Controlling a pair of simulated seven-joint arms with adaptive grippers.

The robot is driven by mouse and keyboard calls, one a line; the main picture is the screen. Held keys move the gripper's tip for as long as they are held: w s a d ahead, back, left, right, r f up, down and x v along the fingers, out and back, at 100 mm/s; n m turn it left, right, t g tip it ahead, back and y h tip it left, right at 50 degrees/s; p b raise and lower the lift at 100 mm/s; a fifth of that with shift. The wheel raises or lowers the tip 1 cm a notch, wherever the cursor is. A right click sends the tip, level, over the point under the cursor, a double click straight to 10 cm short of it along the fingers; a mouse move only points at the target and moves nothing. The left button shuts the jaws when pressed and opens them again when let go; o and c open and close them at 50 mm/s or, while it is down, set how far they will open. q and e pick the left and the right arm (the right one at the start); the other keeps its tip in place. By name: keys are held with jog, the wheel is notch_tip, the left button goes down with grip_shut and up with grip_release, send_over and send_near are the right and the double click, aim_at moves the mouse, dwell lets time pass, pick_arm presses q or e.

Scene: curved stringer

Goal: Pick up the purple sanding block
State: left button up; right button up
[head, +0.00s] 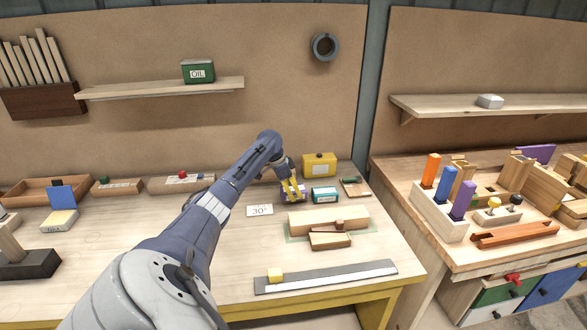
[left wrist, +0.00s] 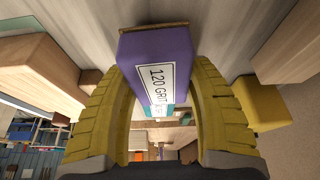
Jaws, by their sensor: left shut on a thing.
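The purple sanding block (left wrist: 157,50) shows large in the left wrist view, with a white label reading "120 GRIT" on the side facing the camera. My left gripper (left wrist: 160,95) has a yellow finger on each side of it and is shut on it. In the head view the block (head: 288,196) is small and partly hidden by the yellow fingers of the left gripper (head: 292,188), near the back of the left bench. I cannot tell whether the block touches the bench. My right gripper is in neither view.
A yellow box (head: 319,165) and a teal block (head: 324,195) stand close right of the gripper. A "30°" card (head: 260,211) lies left of it. Wooden pieces (head: 328,218) and a metal ruler (head: 325,277) lie in front. The left front bench top is mostly clear.

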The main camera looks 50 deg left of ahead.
pick_arm(q)
notch_tip(320, 180, up, 19)
jog(key=shift+f, duration=0.2)
dwell(0.4)
